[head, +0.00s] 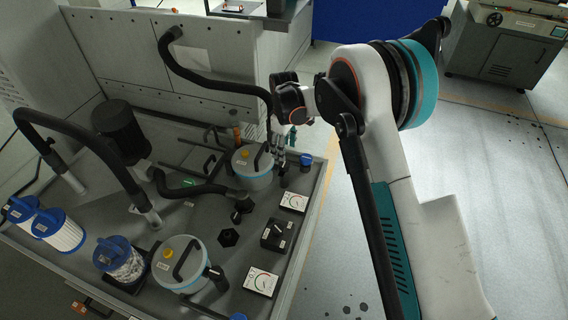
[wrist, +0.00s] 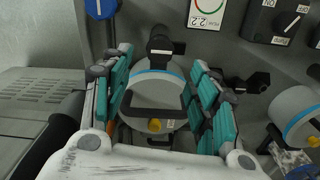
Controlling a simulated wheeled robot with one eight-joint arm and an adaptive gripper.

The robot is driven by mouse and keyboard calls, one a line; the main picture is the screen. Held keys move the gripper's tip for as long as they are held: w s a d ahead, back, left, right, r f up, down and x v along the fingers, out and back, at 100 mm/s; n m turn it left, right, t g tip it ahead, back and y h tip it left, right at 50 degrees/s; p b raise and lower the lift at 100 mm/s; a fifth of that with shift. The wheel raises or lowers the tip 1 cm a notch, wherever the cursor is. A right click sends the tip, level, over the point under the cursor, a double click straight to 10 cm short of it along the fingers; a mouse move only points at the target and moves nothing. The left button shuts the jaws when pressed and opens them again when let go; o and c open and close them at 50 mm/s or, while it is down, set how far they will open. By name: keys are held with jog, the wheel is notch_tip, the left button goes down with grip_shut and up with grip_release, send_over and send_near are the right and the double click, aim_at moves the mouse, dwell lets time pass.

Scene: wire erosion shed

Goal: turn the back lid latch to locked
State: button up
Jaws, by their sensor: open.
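The back canister (head: 252,172) is grey with a blue band, a black bar handle and a yellow cap on its lid. In the wrist view the back canister (wrist: 172,84) lies between my fingers. A black lid latch (wrist: 160,45) sits at its upper edge there, between the fingertips; whether it is locked I cannot tell. In the head view my gripper (head: 282,155) hangs pointing down at the canister's right side and hides the latch area. My gripper (wrist: 161,62) is open with teal-padded fingers either side of the latch; contact is not clear.
The front canister (head: 178,265) has a similar lid. A blue knob (head: 306,160), a dial gauge (head: 294,201) and a black switch box (head: 279,236) line the right edge. A black hose (head: 205,82) arches behind my gripper. Open floor (head: 485,180) lies right.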

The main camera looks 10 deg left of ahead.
aim_at(284, 164)
notch_tip(284, 164, down, 8)
jog(key=shift+b, duration=0.9)
jog(key=c, duration=1.1)
